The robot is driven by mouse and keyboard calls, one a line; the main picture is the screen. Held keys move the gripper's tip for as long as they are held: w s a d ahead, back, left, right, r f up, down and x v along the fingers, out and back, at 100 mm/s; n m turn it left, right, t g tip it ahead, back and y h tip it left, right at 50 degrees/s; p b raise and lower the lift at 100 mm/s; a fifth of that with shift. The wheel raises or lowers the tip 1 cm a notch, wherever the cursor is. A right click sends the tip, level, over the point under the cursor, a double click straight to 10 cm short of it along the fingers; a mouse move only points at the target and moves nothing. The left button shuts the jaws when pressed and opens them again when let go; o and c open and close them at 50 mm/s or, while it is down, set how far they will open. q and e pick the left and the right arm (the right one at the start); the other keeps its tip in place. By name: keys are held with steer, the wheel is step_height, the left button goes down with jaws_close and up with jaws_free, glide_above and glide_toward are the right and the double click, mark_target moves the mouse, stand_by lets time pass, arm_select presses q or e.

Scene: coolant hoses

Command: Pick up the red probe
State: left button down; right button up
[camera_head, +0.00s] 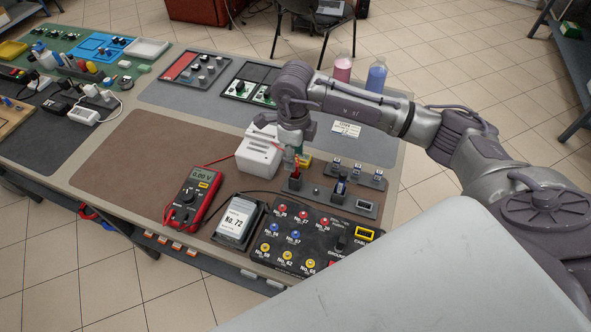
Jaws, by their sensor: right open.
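The red probe (296,172) stands upright in a dark grey holder, to the right of the white box. It is small and its upper part is partly covered by my gripper. My right gripper (291,152) points down directly above the probe, with its jaws open. I cannot tell whether the fingers are around the probe's top or just above it. The red multimeter (188,196) reads 0.00 V and stands to the left on the brown mat, with a red lead running from it. My left gripper is not in view.
A white box (259,153) stands close left of the gripper. Other small parts stand in the holder (341,186). The brown mat (140,165) is clear at left.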

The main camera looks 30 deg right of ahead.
mark_target(295, 176)
steer(key=shift+w+f, duration=0.1)
steer(key=shift+f, duration=0.25)
steer(key=f, duration=0.1)
steer(key=p, duration=0.1)
steer(key=f+p, duration=0.1)
steer(key=shift+d+f, duration=0.25)
steer(key=shift+f, duration=0.1)
step_height(295, 176, down, 2)
steer(key=shift+f, duration=0.25)
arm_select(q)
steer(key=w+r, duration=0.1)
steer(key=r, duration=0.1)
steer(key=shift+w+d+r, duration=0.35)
arm_select(e)
jaws_close()
